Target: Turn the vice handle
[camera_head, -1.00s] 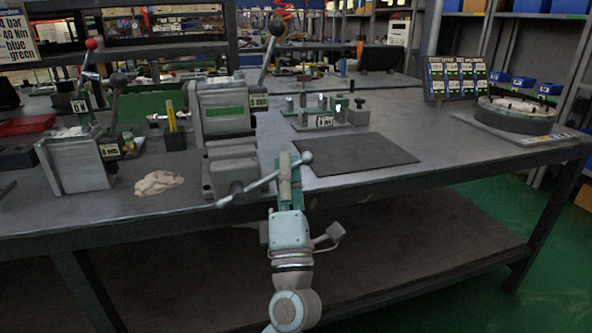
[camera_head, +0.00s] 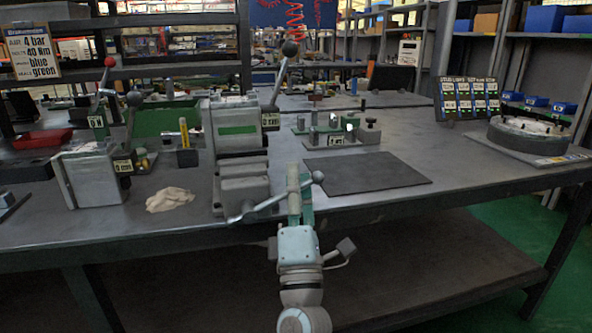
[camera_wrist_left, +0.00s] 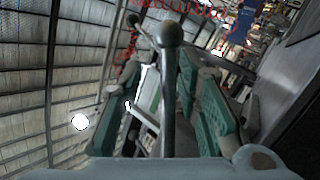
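The grey vice (camera_head: 240,150) with a green label stands at the front edge of the bench. Its handle (camera_head: 262,206) is a thin bar slanting up to the right, with a round ball (camera_head: 318,177) at its right end. My left gripper (camera_head: 298,186) is at the handle's right part, just short of the ball. In the left wrist view the handle bar (camera_wrist_left: 168,100) and its ball (camera_wrist_left: 172,34) show between the two green fingers (camera_wrist_left: 162,75), with gaps visible beside the bar. The fingers look open around it. My right gripper is not in view.
Left of the vice are a crumpled cloth (camera_head: 170,199) and a metal block with a red-knobbed lever (camera_head: 92,175). A dark mat (camera_head: 367,174) lies to the right, with a small fixture (camera_head: 335,133) behind it. A round fixture (camera_head: 530,132) is at far right.

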